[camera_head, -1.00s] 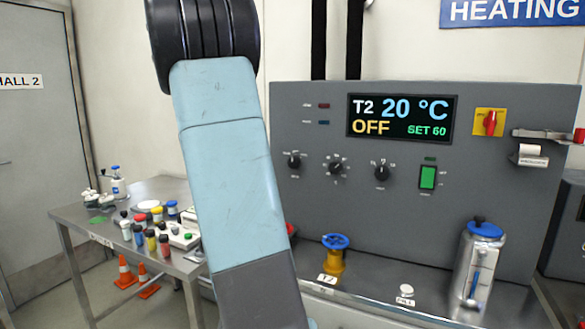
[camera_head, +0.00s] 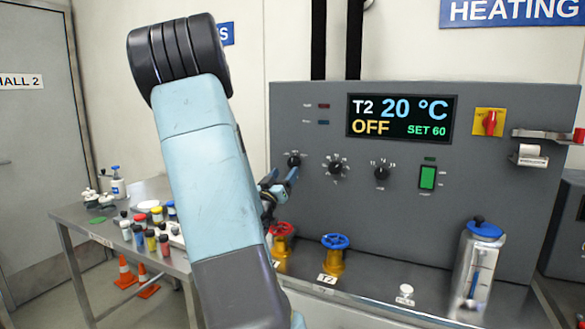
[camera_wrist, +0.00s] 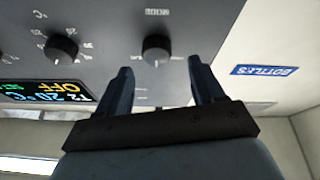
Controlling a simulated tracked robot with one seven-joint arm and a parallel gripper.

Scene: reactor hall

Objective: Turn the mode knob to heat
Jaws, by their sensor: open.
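The control panel (camera_head: 455,215) has a row of black knobs under a display (camera_head: 402,117) reading T2, 20 °C, OFF, SET 60. The leftmost knob (camera_head: 294,160) looks like the mode knob; its small labels are too blurred to read. It also shows in the wrist view (camera_wrist: 157,48), which is upside down. My gripper (camera_head: 281,181) is open and empty, just below and left of that knob in the head view. In the wrist view, the knob lies ahead between my two fingertips (camera_wrist: 160,66), apart from them. My arm hides part of the gripper.
A second knob (camera_head: 336,167) with °C markings and a third knob (camera_head: 382,173) stand to the right. A green switch (camera_head: 428,177) is farther right. Red (camera_head: 281,230) and blue (camera_head: 335,241) valve wheels stand below. A side table (camera_head: 70,215) holds several small bottles.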

